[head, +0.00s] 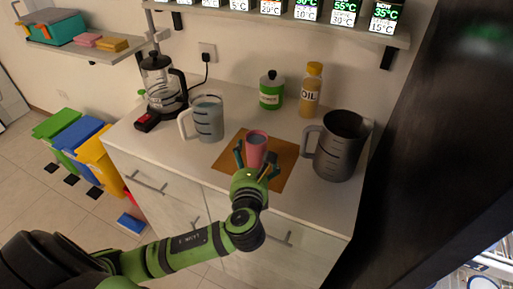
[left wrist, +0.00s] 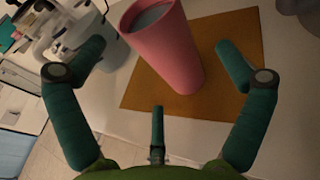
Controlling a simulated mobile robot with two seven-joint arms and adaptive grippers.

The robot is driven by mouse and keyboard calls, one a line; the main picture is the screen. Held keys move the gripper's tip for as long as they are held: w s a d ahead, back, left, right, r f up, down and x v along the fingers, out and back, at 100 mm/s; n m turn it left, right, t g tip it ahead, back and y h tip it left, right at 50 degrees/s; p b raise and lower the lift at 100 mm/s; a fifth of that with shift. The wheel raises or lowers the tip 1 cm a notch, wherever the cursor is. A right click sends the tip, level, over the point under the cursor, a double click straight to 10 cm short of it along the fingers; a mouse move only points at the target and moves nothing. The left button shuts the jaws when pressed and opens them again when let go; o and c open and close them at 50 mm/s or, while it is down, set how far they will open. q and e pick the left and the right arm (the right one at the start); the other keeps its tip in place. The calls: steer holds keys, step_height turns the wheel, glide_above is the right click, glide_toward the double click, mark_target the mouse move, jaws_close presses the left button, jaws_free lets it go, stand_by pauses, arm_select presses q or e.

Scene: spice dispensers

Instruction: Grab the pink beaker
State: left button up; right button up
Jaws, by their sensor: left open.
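The pink beaker (head: 256,146) stands upright on a brown mat (head: 226,154) on the counter. It looks filled with something pale at the top. My left gripper (head: 256,162) is at the near side of the beaker, its fingers spread to either side of it. In the left wrist view the pink beaker (left wrist: 166,45) is just beyond the open teal fingers of my left gripper (left wrist: 158,70), with clear gaps on both sides. Nothing is held. My right gripper is not in view.
A glass measuring jug (head: 208,120) stands left of the mat and a dark grey pitcher (head: 340,150) right of it. A green jar (head: 271,92) and an oil bottle (head: 311,90) stand behind. A coffee maker (head: 160,85) is at the back left.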

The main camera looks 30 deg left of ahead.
mark_target(252, 155)
arm_select(q)
steer(key=shift+w+a, duration=0.35)
steer(key=shift+w, duration=0.25)
steer(key=x, duration=0.2)
steer(key=shift+w+a+f, duration=0.15)
steer(key=shift+w, duration=0.15)
steer(key=shift+w+a+f, duration=0.15)
steer(key=shift+w, duration=0.2)
steer(key=c, duration=1.4)
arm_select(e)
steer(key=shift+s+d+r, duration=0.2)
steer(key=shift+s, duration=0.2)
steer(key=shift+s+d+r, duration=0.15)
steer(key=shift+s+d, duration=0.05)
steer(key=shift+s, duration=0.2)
arm_select(q)
steer(key=shift+p, duration=0.3)
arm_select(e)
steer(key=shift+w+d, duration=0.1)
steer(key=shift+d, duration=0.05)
